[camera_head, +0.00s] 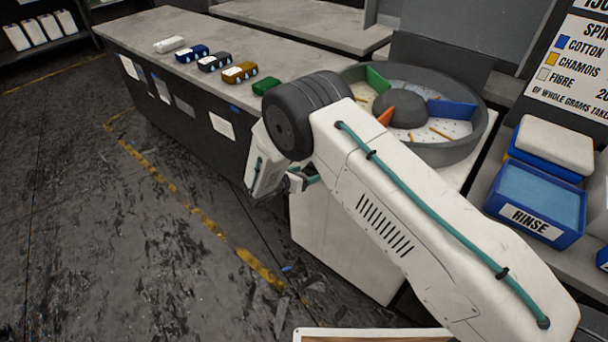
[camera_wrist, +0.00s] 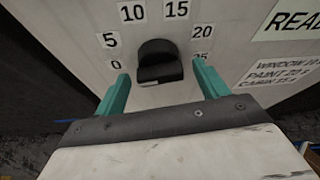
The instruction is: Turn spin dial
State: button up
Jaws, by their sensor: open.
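The spin dial (camera_wrist: 160,62) is a black knob on a pale panel in the wrist view. Number labels 0, 5, 10, 15, 20 and 25 ring it in an arc. My gripper (camera_wrist: 161,88) is open, its two teal fingers apart, one on each side of the dial and slightly below it in the picture. The fingers do not appear to touch the knob. In the head view my arm hides the dial, and my gripper (camera_head: 300,180) is mostly hidden beside the white cabinet (camera_head: 335,245). The round spinner tub (camera_head: 462,150) with coloured dividers sits on top of that cabinet.
A long bench (camera_head: 135,32) holds several small coloured blocks at the back left. Text labels (camera_wrist: 285,75) are on the panel right of the dial.

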jog(key=c, duration=1)
jog(key=shift+m, duration=0.3)
jog(key=m+y, duration=0.1)
jog(key=m+t, duration=0.1)
jog(key=shift+s+d+m+y, duration=0.2)
jog(key=shift+m+y, duration=0.1)
jog(key=shift+y, duration=0.1)
jog(key=m+t, duration=0.1)
jog(key=m+t+y, duration=0.1)
jog(key=m, duration=0.1)
jog(key=shift+s+d+f+m+y, duration=0.1)
jog(key=shift+d+f+m+y, duration=0.05)
jog(key=shift+m+y, duration=0.15)
jog(key=m+t, duration=0.1)
jog(key=m, duration=0.1)
jog(key=shift+f+m+t+y, duration=0.1)
jog(key=shift+m+t+y, duration=0.2)
jog(key=shift+m+y, duration=0.1)
jog(key=m+t, duration=0.1)
jog(key=m, duration=0.2)
jog(key=shift+d+f+t, duration=0.1)
jog(key=shift+f+t, duration=0.05)
jog(key=shift+t, duration=0.15)
jog(key=m, duration=0.2)
jog(key=m+t, duration=0.1)
jog(key=m, duration=0.1)
jog(key=m+t, duration=0.1)
jog(key=m, duration=0.1)
jog(key=shift+f+h, duration=0.25)
jog(key=shift+h, duration=0.05)
